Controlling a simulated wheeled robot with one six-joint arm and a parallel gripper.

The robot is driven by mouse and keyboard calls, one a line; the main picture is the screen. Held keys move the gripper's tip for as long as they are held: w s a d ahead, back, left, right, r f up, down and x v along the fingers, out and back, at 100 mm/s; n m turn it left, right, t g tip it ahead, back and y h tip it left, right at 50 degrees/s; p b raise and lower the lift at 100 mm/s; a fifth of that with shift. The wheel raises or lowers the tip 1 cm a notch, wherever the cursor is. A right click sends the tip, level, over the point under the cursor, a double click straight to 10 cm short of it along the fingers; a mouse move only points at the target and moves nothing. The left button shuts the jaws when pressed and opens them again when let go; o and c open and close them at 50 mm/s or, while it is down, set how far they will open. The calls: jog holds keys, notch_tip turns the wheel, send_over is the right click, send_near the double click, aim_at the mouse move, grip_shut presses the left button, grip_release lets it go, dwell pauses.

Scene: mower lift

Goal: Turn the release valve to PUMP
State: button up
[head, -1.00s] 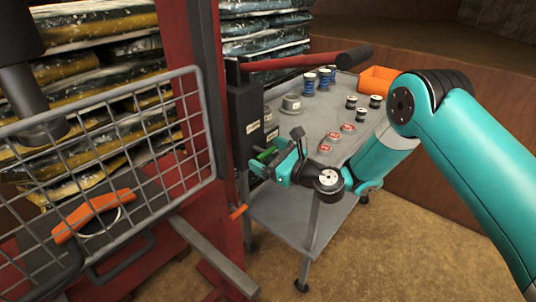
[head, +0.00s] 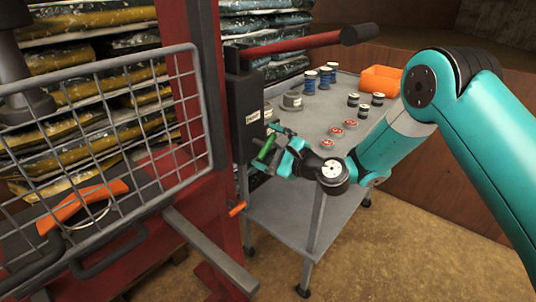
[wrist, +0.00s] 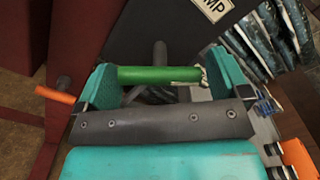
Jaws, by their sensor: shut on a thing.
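The release valve has a green bar handle (head: 265,149) on the front of the black pump block (head: 245,108). In the wrist view the green handle (wrist: 160,75) lies across between both teal fingers, with a grey stem behind it. My gripper (wrist: 159,72) is shut on it, one finger at each end. In the head view my gripper (head: 272,146) is at the block's lower right, and the handle looks steeply tilted. A white PUMP label (head: 252,118) shows above it; only "MP" of the label (wrist: 213,9) shows in the wrist view. Any other label is hidden.
A red lever with a black grip (head: 359,34) reaches right above the block.

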jog(key=n+b, duration=0.4)
jog(key=n, duration=0.1)
jog(key=shift+f+n+b, duration=0.2)
jog(key=shift+n+b, duration=0.1)
jog(key=shift+b, duration=0.1)
jog(key=n+b, duration=0.4)
jog(key=shift+r+n, duration=0.15)
jog(key=shift+n, duration=0.15)
jog(key=o, duration=0.6)
jog(key=shift+c, duration=0.2)
jog(key=b+v, duration=0.4)
jog(key=v, duration=1.3)
jog(key=shift+d+b, duration=0.25)
jog(key=shift+b, duration=0.05)
jog(key=shift+s, duration=0.15)
